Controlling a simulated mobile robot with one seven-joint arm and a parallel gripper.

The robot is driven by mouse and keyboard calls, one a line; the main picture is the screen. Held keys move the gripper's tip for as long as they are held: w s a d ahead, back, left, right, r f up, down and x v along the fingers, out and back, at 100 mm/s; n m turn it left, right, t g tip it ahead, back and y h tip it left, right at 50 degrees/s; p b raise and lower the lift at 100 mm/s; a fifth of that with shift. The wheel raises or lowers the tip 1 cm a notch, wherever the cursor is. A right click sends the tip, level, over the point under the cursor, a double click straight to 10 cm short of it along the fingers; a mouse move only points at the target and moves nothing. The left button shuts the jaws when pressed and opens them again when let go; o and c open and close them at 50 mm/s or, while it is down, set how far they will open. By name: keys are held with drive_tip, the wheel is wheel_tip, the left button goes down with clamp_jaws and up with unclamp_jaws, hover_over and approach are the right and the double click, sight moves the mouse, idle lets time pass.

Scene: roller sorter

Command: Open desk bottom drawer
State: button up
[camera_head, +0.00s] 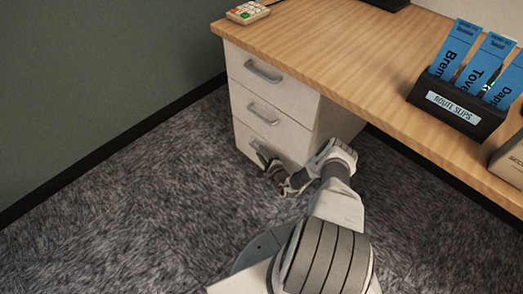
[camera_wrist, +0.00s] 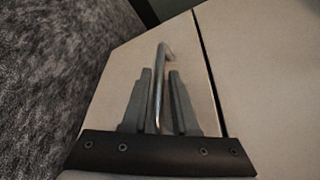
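The desk (camera_head: 340,50) has a white pedestal with three drawers. The bottom drawer (camera_head: 245,138) looks shut, its front partly hidden behind my gripper (camera_head: 262,158). In the wrist view the drawer front (camera_wrist: 200,85) fills the middle, and its metal bar handle (camera_wrist: 159,85) runs between the two grey fingers of my gripper (camera_wrist: 160,80). The fingers straddle the bar. The left finger is close to it, and a narrow gap shows on the right side.
The middle drawer handle (camera_head: 262,115) and top drawer handle (camera_head: 263,72) are above. The grey carpet (camera_head: 130,190) left of the drawers is clear. A green wall (camera_head: 100,60) stands at the left. A route slips holder (camera_head: 455,105) and a calculator (camera_head: 247,12) sit on the desktop.

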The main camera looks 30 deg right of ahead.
drive_tip(key=shift+w, duration=0.15)
clamp_jaws()
idle(1.5)
